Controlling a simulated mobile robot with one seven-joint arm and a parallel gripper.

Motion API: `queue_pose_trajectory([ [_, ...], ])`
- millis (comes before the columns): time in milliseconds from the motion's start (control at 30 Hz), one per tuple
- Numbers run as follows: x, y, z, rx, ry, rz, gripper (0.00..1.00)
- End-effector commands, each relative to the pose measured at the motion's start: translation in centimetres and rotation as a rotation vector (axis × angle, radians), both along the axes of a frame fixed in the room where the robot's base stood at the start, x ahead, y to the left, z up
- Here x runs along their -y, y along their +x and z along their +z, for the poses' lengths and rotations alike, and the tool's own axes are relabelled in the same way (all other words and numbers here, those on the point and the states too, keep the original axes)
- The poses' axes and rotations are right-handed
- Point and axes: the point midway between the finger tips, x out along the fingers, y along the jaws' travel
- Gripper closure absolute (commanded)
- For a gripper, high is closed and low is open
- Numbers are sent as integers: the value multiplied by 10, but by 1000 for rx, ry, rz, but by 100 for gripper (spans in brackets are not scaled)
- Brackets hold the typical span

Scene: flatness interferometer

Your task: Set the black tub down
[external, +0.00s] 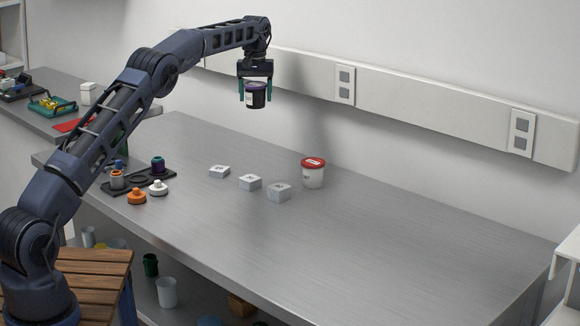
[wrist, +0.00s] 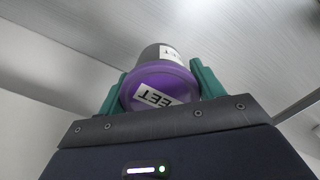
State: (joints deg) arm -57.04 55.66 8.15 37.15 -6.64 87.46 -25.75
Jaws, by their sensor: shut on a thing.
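The black tub (external: 256,98) has a purple lid and a white label, and hangs in the air above the back of the metal bench (external: 380,240). My gripper (external: 256,84) is shut on it, with one green finger on each side. In the wrist view the tub's purple lid (wrist: 158,84) faces the camera, with a label on it that reads in part "EET". The fingers (wrist: 160,92) press on both sides of the tub. The bench under the tub is well below it, and the tub looks about upright.
A white tub with a red lid (external: 313,173) stands on the bench, right of several small white blocks (external: 250,182). A dark tray (external: 140,180) with small parts lies at the left, with orange (external: 137,196) and white (external: 158,188) knobbed pieces before it. The right half is clear.

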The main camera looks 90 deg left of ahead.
Motion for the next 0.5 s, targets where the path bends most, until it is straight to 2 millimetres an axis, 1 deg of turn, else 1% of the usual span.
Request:
queue_pose_trajectory([
  [33,8,6,6,0,0,10,60],
  [100,16,11,11,0,-1,25,60],
  [167,20,14,12,0,-1,33,60],
  [233,22,16,10,1,-2,39,60],
  [367,23,16,-10,0,-4,42,60],
  [500,24,16,-41,-1,-4,41,60],
])
